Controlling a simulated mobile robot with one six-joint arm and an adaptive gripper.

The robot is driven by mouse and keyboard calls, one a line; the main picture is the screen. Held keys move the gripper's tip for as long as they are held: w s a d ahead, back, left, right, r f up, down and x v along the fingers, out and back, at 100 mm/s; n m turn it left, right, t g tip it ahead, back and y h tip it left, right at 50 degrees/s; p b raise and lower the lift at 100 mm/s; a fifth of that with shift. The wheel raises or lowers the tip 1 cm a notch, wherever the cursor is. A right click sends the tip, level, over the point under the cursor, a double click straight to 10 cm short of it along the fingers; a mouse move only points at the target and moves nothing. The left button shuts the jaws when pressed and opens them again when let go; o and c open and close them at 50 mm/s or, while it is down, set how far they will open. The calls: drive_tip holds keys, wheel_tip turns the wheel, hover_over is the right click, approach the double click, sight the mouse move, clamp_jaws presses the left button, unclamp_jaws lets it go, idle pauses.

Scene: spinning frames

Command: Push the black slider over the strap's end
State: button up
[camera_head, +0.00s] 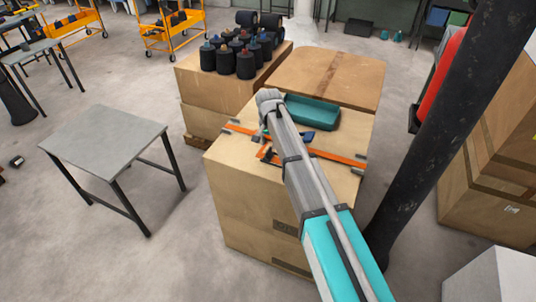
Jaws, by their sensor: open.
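An orange strap (338,157) lies across the top of a cardboard box (240,165), with another orange length (240,129) to the left of my arm. Small dark pieces (268,155) sit by the strap near my arm; I cannot tell which is the black slider or whether it touches the strap's end. My gripper (265,134) hangs below my wrist over the box top, beside the strap. It is open, small in the picture and partly hidden by my arm. I see nothing held in it.
A teal tray (318,115) and a blue piece (307,137) lie on the box. Several dark spools (245,65) stand on a box behind. A grey table (105,135) is at left. A black post (450,125) rises at right. The floor at left is partly clear.

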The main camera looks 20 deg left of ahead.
sight(269, 149)
drive_tip(key=shift+f+b, duration=1.7)
drive_tip(key=shift+f, duration=0.3)
clamp_jaws()
